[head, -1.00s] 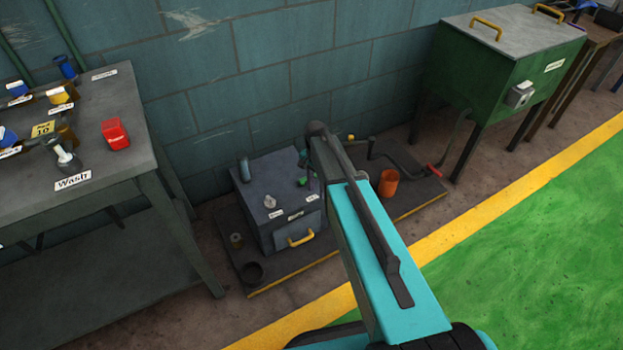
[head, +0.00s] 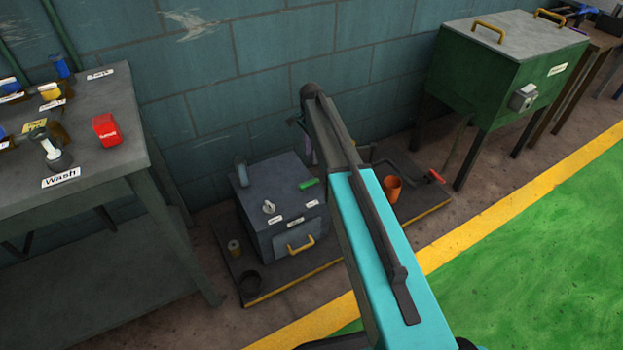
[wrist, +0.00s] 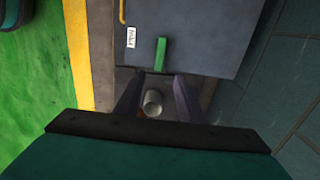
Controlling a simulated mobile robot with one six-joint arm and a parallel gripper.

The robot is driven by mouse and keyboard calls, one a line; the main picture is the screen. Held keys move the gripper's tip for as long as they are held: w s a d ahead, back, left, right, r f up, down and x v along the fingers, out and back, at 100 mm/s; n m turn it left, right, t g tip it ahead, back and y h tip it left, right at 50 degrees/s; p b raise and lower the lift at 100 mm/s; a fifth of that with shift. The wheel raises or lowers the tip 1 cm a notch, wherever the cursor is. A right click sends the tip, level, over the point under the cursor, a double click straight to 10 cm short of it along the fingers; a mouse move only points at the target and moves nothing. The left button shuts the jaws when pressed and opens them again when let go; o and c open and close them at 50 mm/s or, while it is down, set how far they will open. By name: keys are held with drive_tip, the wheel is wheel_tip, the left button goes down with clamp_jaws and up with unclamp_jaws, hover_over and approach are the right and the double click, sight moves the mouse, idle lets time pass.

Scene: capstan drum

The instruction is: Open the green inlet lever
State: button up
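The green inlet lever (head: 308,184) is a short bar on top of the grey box (head: 262,187), near its right side. In the wrist view the lever (wrist: 161,54) lies just beyond my fingertips, beside the "Inlet" label (wrist: 131,38), pointing along the view. My gripper (wrist: 160,77) is open, its two dark fingers apart with nothing held between them. In the head view my arm hides most of the gripper; a bit of it shows above and behind the lever, apart from it.
A yellow handle (head: 301,244) is on the box's front. An orange cup (head: 392,188) and a red-handled crank (head: 436,176) are to the right. A grey cup (wrist: 153,101) shows between the fingers below. The block wall (head: 250,80) stands close behind.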

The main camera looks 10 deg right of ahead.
sight(311, 181)
wheel_tip(311, 181, down, 14)
drive_tip(key=b, duration=0.2)
drive_tip(key=shift+r+b, duration=0.1)
drive_tip(key=shift+b, duration=0.2)
idle(0.3)
clamp_jaws()
